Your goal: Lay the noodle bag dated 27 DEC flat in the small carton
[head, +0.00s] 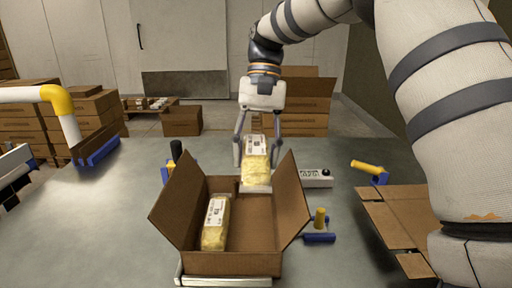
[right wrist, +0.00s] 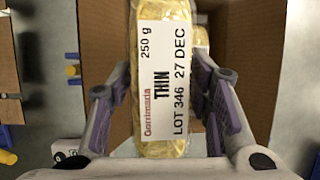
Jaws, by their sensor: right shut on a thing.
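My right gripper (head: 257,154) is shut on a yellow noodle bag (head: 256,170) with a white label, above the far edge of the open brown carton (head: 262,264). In the right wrist view, the held bag (right wrist: 163,80) reads THIN, 250 g, LOT 346, 27 DEC, and the purple-grey fingers (right wrist: 163,105) stand at its two sides. Another noodle bag (head: 215,225) with a white label stands or lies along the left side inside the carton; its date is too small to read. The carton's right half is empty. My left gripper is not in view.
The carton's flaps (head: 293,195) stick up and outward. A second carton (head: 377,222) is at the right, partly behind my right arm. A small white box (head: 314,178), a yellow-handled blue fixture (head: 319,222) and a yellow-elbowed rail (head: 55,100) are around. Stacked cartons stand behind.

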